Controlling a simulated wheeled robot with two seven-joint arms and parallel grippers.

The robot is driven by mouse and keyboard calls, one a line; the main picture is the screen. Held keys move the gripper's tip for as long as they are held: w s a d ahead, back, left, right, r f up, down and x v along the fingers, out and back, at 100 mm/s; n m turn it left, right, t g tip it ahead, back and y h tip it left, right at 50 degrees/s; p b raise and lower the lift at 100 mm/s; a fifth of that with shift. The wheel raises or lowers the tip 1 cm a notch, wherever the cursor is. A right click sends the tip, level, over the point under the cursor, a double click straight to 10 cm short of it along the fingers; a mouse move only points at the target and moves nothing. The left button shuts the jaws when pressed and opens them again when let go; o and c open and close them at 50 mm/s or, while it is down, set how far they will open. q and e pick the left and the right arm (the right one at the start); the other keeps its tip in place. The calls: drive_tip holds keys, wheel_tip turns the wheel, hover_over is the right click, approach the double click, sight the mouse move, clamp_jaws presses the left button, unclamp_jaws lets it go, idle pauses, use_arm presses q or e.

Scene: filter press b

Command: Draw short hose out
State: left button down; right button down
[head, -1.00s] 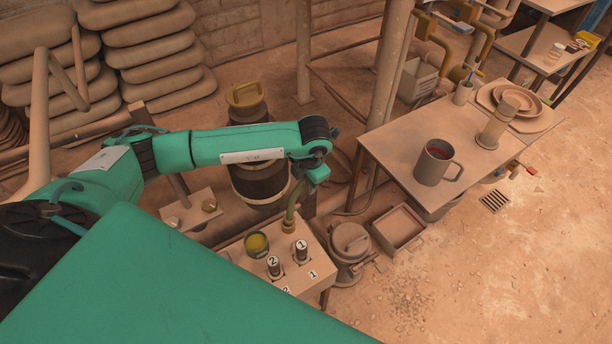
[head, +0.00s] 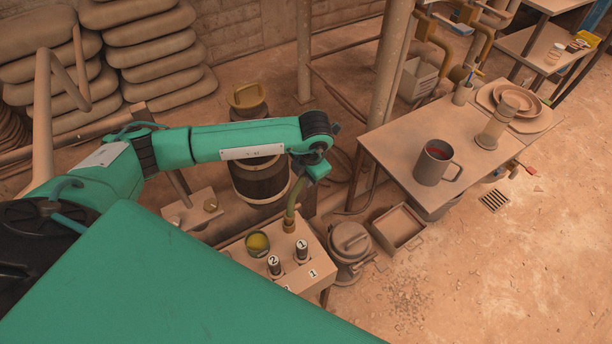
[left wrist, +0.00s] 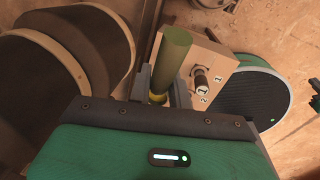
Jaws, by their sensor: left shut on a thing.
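The short hose (head: 291,205) is an olive-green tube, standing nearly upright over the back corner of the small box-like stand (head: 262,280). Its lower end meets a yellowish collar (head: 289,227) there; I cannot tell how deep it sits. My left gripper (head: 297,184) is shut on the hose's upper part, and its fingers are partly hidden in the head view. In the left wrist view the hose (left wrist: 172,58) runs between the fingers (left wrist: 160,86), with yellow at its near end. My right gripper is not in view.
Beside the hose on the stand are a cup of yellow stuff (head: 257,243) and two dark posts numbered 1 (head: 302,250) and 2 (head: 274,266). A lidded pot (head: 350,240) and a dark barrel (head: 262,182) stand close by. A table with a mug (head: 436,164) is to the right.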

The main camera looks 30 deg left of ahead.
use_arm(q)
drive_tip(key=shift+r+p, duration=1.05)
drive_tip(key=shift+r, duration=1.15)
drive_tip(key=shift+r+p, duration=0.3)
drive_tip(key=shift+r, duration=0.4)
